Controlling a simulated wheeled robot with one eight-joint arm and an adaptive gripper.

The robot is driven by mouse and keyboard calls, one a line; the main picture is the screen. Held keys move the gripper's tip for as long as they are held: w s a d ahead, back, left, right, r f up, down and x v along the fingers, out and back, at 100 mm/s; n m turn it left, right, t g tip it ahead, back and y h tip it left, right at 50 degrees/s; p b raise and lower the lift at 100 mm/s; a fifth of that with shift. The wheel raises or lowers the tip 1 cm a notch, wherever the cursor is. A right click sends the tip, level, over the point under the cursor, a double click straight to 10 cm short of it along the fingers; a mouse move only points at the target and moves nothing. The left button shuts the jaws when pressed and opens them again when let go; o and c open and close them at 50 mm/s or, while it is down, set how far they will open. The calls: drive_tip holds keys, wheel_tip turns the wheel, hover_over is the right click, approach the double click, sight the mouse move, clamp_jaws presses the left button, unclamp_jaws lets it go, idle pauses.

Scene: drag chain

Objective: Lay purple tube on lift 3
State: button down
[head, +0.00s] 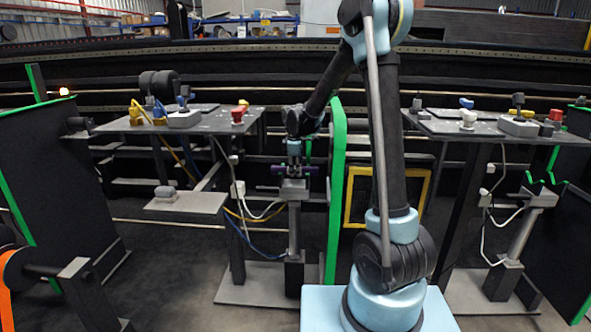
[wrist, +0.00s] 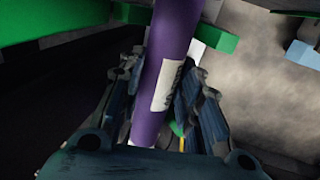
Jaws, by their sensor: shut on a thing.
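The purple tube (wrist: 168,60) lies between the fingers of my gripper (wrist: 163,85) in the wrist view, with a white label on its side. My gripper is shut on it. In the head view my gripper (head: 294,160) points down and holds the tube (head: 277,170) level, crosswise, just above the grey top of a lift post (head: 294,190). Whether the tube touches that top cannot be told. No number shows on the lift. Another lift post (head: 515,243) stands at the right, tilted.
A green-edged upright panel (head: 337,190) stands close right of the lift; green also shows beside the tube in the wrist view (wrist: 95,20). A table with colored connectors (head: 200,122) stands left, another (head: 505,127) right. Cables (head: 250,212) hang left of the lift.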

drive_tip(key=c, duration=1.1)
unclamp_jaws()
drive_tip(key=shift+r, duration=0.1)
drive_tip(key=v, duration=1.1)
drive_tip(key=shift+r, duration=0.3)
drive_tip(key=shift+s, duration=0.1)
